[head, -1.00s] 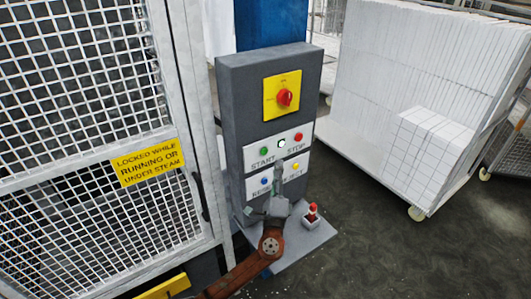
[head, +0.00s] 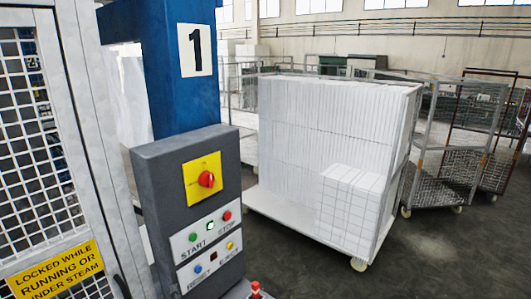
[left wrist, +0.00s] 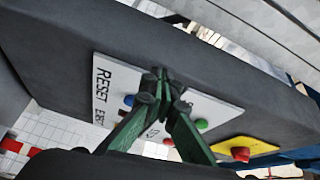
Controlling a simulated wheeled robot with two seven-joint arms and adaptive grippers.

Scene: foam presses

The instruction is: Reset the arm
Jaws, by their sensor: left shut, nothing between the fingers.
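A white lamp is lit between START and STOP. In the left wrist view my left gripper (left wrist: 160,80) is shut and empty, its green fingers in front of the label panel, beside the blue button (left wrist: 129,100). I cannot tell whether it touches. My right gripper is not in view.
A mesh gate (head: 40,150) with a yellow warning sign stands left of the box. A blue column marked 1 (head: 165,70) rises behind it. A cart of white foam blocks (head: 310,215) stands to the right, with wire carts beyond. Dark floor lies open in front.

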